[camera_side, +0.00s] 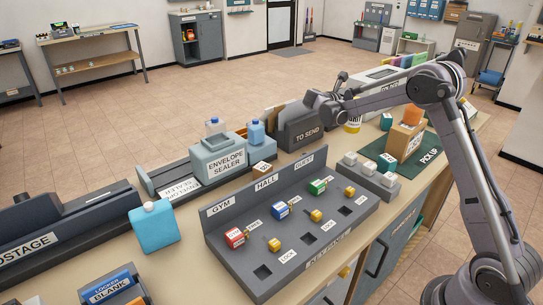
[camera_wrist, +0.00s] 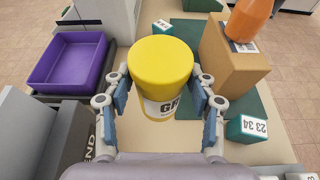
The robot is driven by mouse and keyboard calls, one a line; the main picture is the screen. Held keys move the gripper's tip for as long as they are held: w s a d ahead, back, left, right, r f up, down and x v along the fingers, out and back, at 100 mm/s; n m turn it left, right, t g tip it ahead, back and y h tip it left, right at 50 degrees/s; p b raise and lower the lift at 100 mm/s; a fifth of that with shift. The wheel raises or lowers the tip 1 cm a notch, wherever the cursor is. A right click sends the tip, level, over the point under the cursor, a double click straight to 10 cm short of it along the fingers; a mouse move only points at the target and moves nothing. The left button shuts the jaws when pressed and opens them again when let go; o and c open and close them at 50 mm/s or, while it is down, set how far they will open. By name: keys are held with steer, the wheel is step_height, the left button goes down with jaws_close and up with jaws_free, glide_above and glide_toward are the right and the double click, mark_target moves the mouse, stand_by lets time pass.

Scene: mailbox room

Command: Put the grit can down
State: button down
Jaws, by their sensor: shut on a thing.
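The grit can (camera_wrist: 160,62) has a yellow lid and a white label with partly visible dark letters. It is between the blue finger pads of my gripper (camera_wrist: 161,92) in the wrist view, and the gripper is shut on it. In the side view the can (camera_side: 353,124) shows as a small yellow and white shape below my wrist, just right of the TO SEND holder (camera_side: 306,137). Its base is hidden, so I cannot tell whether it touches the counter.
A cardboard box (camera_wrist: 228,65) with an orange item on top stands on the green PICK UP mat (camera_side: 427,157), right of the can. Teal boxes (camera_wrist: 246,128) stand nearby. A purple tray (camera_wrist: 68,60) lies to the left. A strip of bare counter (camera_wrist: 122,58) shows between.

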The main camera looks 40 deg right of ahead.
steer(key=shift+w+a+f, duration=0.5)
steer(key=shift+w+f, duration=0.3)
steer(key=shift+f, duration=0.45)
steer(key=shift+w+a+f, duration=0.5)
steer(key=shift+w+f, duration=0.35)
steer(key=shift+f, duration=0.35)
steer(key=shift+w+a+f, duration=0.5)
steer(key=shift+w+f, duration=0.3)
steer(key=shift+f, duration=0.45)
steer(key=shift+c, duration=2.2)
jaws_free()
steer(key=shift+f, duration=0.2)
